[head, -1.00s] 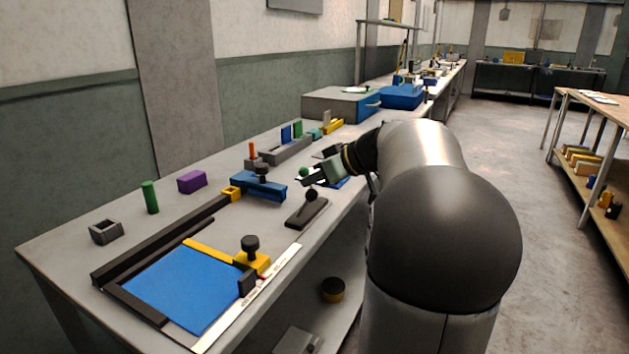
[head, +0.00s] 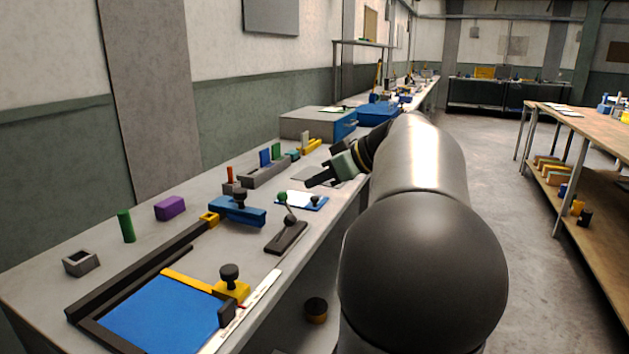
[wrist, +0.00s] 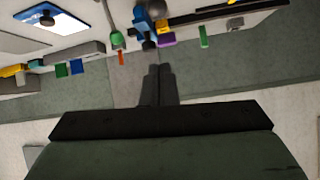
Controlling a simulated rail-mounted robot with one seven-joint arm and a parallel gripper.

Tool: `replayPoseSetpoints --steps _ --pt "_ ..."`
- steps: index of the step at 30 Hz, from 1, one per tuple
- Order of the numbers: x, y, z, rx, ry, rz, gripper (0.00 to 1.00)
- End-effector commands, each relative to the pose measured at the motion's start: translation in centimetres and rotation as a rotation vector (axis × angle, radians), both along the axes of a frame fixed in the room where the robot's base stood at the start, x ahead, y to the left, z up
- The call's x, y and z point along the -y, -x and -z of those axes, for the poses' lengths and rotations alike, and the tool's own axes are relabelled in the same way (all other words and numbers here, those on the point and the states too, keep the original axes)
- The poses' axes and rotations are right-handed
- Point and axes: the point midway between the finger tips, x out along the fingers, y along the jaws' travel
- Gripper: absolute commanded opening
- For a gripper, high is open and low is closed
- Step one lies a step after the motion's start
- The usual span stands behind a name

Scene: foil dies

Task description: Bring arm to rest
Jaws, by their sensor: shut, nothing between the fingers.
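My gripper (head: 308,183) is above the bench, just behind the white-topped blue plate (head: 316,203) in the head view. Its fingers point left and slightly down. In the wrist view the two fingers (wrist: 158,72) lie together, with nothing between them. My gripper stands apart from the green-knobbed lever (head: 285,208) on its dark base, which is in front of it. The lever's green knob (wrist: 117,40) also shows in the wrist view. My large dark arm joint fills the lower right of the head view.
On the bench lie a blue sheet in a dark frame (head: 88,303) with a yellow clamp (head: 232,290), a blue clamp block (head: 238,211), a purple block (head: 170,208) and a green cylinder (head: 126,226). A grey slotted rack (head: 264,174) stands farther back. The aisle floor at right is free.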

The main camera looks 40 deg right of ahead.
Motion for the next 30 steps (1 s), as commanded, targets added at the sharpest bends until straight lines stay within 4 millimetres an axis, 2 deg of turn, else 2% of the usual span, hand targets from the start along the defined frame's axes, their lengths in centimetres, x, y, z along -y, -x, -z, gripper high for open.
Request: replayPoseSetpoints --steps 11,14,17,20,21,24,27,30 --pt "-0.2 -0.1 0.0 -0.005 -0.002 -0.002 0.00" --pt "-2.2 -0.6 0.1 -0.057 -0.027 -0.009 0.00" --pt "-7.0 -1.1 0.7 -0.194 -0.076 -0.013 0.00" --pt "-13.7 -0.3 2.0 -0.397 -0.110 0.000 0.00" --pt "-16.3 0.5 2.6 -0.482 -0.109 0.012 0.00" --pt "-22.0 3.7 4.1 -0.666 -0.073 0.051 0.00" --pt "-26.2 7.7 5.3 -0.804 0.002 0.099 0.00" --pt "-28.8 11.6 6.3 -0.884 0.092 0.145 0.00"
